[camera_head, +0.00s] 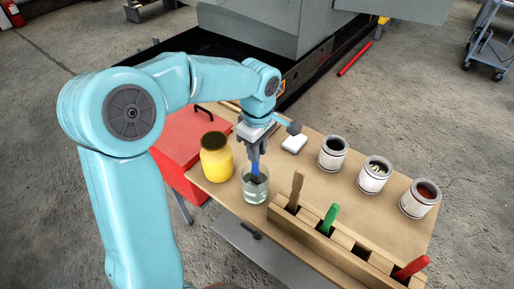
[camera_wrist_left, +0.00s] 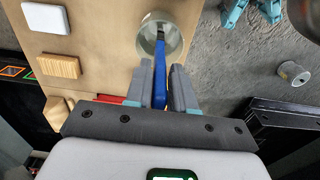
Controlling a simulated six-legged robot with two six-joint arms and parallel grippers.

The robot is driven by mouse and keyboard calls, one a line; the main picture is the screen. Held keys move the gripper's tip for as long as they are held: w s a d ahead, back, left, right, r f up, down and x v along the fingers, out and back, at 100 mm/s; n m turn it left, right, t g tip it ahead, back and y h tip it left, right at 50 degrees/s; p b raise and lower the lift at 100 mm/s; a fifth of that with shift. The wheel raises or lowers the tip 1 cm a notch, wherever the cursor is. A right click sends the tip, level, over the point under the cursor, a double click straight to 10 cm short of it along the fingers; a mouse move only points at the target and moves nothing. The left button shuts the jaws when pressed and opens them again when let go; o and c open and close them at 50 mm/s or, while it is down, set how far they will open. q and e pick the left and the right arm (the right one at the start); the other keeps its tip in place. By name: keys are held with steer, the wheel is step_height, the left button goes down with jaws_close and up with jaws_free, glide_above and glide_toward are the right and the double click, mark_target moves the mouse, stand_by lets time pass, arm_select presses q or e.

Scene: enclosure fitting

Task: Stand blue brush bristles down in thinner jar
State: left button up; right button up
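The blue brush (camera_head: 255,168) is upright below my left gripper, its dark bristle end down inside the glass thinner jar (camera_head: 255,192). My left gripper (camera_head: 254,152) is above the jar mouth. In the left wrist view the blue handle (camera_wrist_left: 160,70) lies between the two grey fingers (camera_wrist_left: 164,88), which look closed on it, and runs down into the round jar (camera_wrist_left: 172,40). Whether the bristles touch the jar bottom cannot be told. My right gripper is in neither view.
A yellow jar (camera_head: 217,165) stands left of the thinner jar. A wooden rack (camera_head: 312,240) with brown, green and red handles is close on the right. Several paint tins, including one tin (camera_head: 332,155), and a white block (camera_head: 294,143) stand behind. A red box (camera_head: 185,140) is at the left.

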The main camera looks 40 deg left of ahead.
arm_select(q)
steer(key=o, duration=0.3)
step_height(320, 180, up, 16)
steer(key=p, duration=0.2)
steer(key=shift+r, duration=0.2)
steer(key=shift+d, duration=0.1)
stand_by(0.9)
